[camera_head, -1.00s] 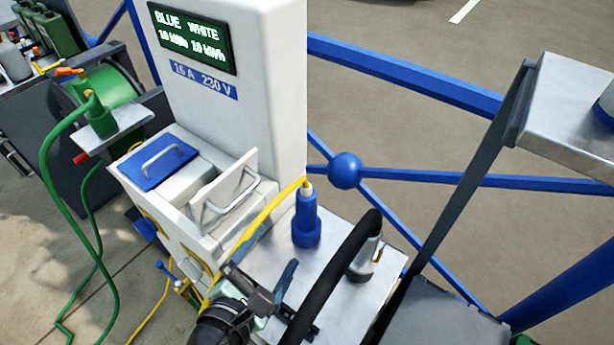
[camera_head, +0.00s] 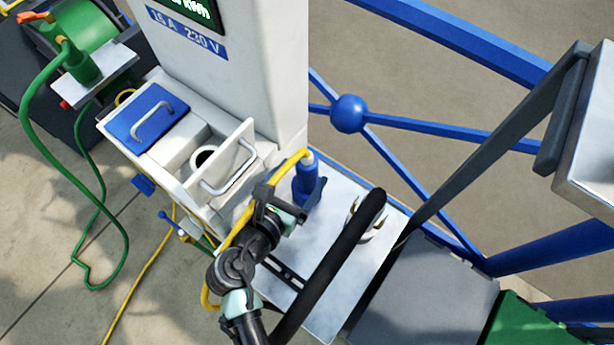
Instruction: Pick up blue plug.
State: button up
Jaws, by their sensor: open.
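The blue plug (camera_head: 304,180) stands upright on the metal shelf (camera_head: 335,236) at the foot of the white power post. A yellow cable (camera_head: 262,204) leaves its top and bends down to the left. My gripper (camera_head: 297,207) is open, right at the plug's lower left side. Its fingers overlap the plug's lower part in the picture. I cannot tell whether they touch it or stand around it. The gripper and wrist hide part of the shelf and of the cable.
A thick black hose or cable (camera_head: 337,262) rises from the shelf just right of the plug. The post's left box has a blue lid (camera_head: 146,117) and a raised white lid (camera_head: 222,165) beside an open socket. Blue rails (camera_head: 440,133) run behind. A green cable (camera_head: 38,150) hangs at left.

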jog(key=x, duration=0.5)
jog(key=shift+d, duration=0.25)
jog(key=shift+c, duration=0.3)
grip_shut()
